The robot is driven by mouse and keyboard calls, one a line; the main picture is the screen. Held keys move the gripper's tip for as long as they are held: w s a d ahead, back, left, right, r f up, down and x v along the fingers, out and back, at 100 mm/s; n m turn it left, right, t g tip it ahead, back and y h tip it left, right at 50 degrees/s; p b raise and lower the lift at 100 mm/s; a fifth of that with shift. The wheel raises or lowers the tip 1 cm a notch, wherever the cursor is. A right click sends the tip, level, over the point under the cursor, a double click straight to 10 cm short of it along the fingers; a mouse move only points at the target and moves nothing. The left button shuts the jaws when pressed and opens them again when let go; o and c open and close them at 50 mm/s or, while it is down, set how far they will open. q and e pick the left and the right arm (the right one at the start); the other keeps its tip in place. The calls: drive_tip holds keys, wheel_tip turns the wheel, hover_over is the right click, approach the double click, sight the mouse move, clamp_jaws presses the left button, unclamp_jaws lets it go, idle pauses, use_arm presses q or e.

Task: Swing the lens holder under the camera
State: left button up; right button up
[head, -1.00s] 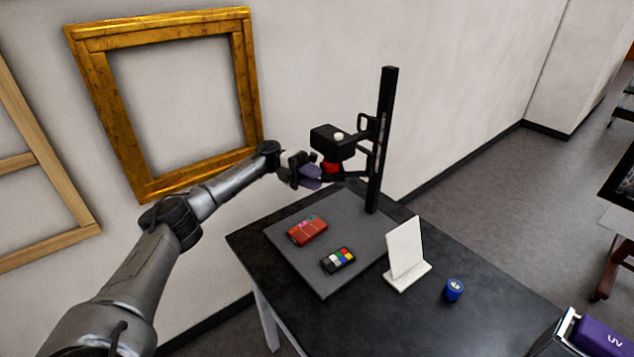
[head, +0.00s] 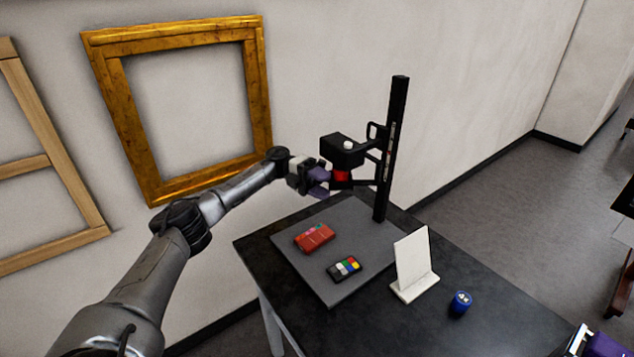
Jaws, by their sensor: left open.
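A black box-shaped camera (head: 342,150) with a pale knob on top is mounted on a black upright post (head: 396,150). Below it, a thin dark arm (head: 366,183) reaches left from the post and looks like the lens holder. A red part (head: 341,176) shows directly under the camera; whether it belongs to the holder or the camera is unclear. My left gripper (head: 320,181), with purple fingers, is open just left of the red part and below the camera's left side. Contact with the holder cannot be told.
A grey board (head: 318,268) on the black table (head: 385,325) carries a red object (head: 314,237) and a colour chart (head: 345,269). A white stand (head: 412,262), a blue cylinder (head: 460,303) and a purple object (head: 605,343) are to the right. A gilt frame (head: 264,90) is on the wall behind.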

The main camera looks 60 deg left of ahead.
use_arm(q)
drive_tip(key=b+v, duration=0.1)
drive_tip(key=v, duration=0.6)
drive_tip(key=shift+a, duration=0.15)
drive_tip(key=shift+c, duration=0.3)
